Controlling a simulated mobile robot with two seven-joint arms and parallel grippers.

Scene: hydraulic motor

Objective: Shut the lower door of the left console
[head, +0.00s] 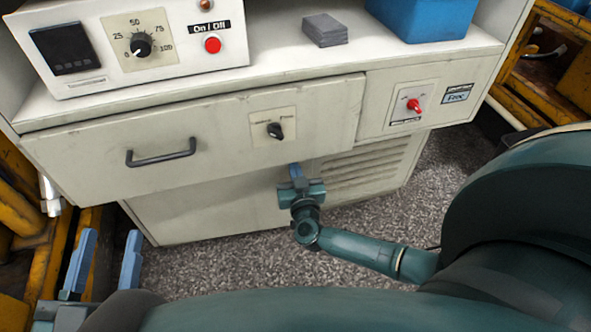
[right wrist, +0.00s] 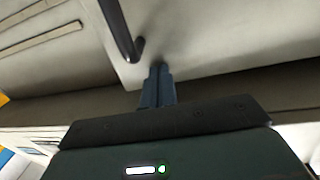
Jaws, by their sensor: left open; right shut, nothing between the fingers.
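The console (head: 90,150) fills the upper part of the head view. Its lower front panel (head: 210,205) sits under the wide drawer front, which hides its top; whether the door stands ajar is not clear. My right gripper (head: 296,168) is shut and empty, at the lower front just left of the vent slats. In the right wrist view its fingers (right wrist: 158,72) point at the edge of a pale panel (right wrist: 210,40), beside a dark bar handle (right wrist: 120,30); contact is unclear. My left gripper (head: 110,236) is open and empty at the lower left, away from the console.
The drawer front (head: 75,160) with its dark handle (head: 161,153) overhangs the lower front. A control box (head: 140,45), grey stack (head: 325,30) and blue bin (head: 425,15) stand on top. Yellow frames (head: 15,215) flank the console.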

